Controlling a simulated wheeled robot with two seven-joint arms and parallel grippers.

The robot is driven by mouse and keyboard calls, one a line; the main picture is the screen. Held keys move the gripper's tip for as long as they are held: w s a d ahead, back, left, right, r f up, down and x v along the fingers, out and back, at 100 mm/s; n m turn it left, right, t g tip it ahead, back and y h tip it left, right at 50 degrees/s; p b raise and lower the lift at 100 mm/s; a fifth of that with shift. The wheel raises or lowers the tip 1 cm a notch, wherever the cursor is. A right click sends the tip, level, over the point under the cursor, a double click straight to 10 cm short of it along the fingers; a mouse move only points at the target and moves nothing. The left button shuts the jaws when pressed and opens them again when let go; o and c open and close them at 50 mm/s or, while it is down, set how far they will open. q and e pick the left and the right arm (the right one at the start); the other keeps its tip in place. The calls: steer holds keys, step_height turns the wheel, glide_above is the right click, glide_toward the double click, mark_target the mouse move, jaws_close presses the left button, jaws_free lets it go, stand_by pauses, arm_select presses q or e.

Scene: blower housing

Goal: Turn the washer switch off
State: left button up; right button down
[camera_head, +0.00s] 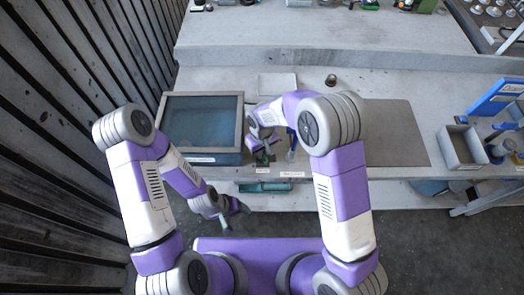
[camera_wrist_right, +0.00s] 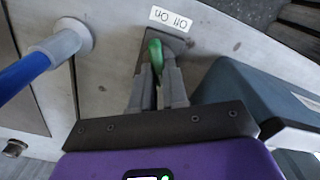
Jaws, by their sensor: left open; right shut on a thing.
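The washer switch is a small lever with a green tip (camera_wrist_right: 155,48) on a dark plate, seen in the right wrist view. A white label (camera_wrist_right: 171,19) marked On and Off sits beside it, upside down in this view. My right gripper (camera_wrist_right: 160,75) is shut on the switch lever, its fingers hiding the lower part. In the head view my right gripper (camera_head: 262,153) is at the bench front, right of the blue washer tank (camera_head: 202,157). I cannot tell which setting the lever is at. My left gripper (camera_head: 224,224) is open and empty, low in front of the bench.
A blue-handled tool (camera_wrist_right: 25,72) in a grey holder stands beside the switch. A flat grey plate (camera_head: 395,130) lies on the bench to the right. A grey bin (camera_head: 462,148) and a blue stand (camera_head: 495,97) are farther right. A wooden wall is at left.

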stand_by(0.5)
steer(key=c, duration=1.1)
jaws_free()
steer(key=shift+c, duration=0.2)
steer(key=shift+r, duration=0.15)
step_height(320, 180, up, 7)
steer(key=shift+r, duration=0.2)
